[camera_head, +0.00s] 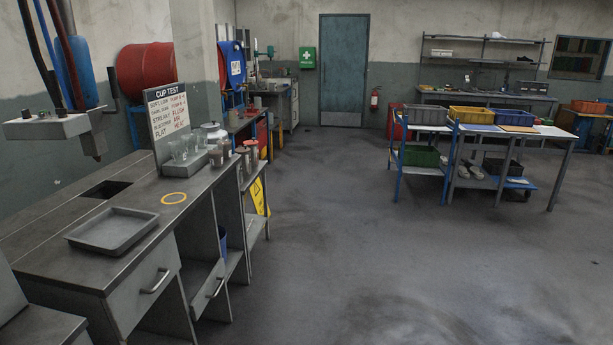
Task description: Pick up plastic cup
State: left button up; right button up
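Several clear plastic cups (181,150) stand together on the grey workbench (45,222) at the left, below a "CUP TEST" sign (167,119). They look upright and see-through, and their edges are hard to make out. They sit in or just behind a low grey tray or block (185,169). A yellow ring (174,198) lies flat on the bench in front of them. Neither of my grippers shows in the head view.
A shallow grey tray (112,229) lies on the near bench. A dispenser head (50,127) hangs over a square opening (106,189). Canisters (243,158) stand right of the cups. The floor (350,240) to the right is clear.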

aim_at(225, 150)
jog(key=i+l+u, duration=0.15)
jog(key=i+u, duration=0.25)
jog(key=i, duration=0.25)
jog(key=i+l+u, duration=0.4)
jog(key=i, duration=0.2)
jog(key=i+l+u, duration=0.45)
jog(key=i, duration=0.1)
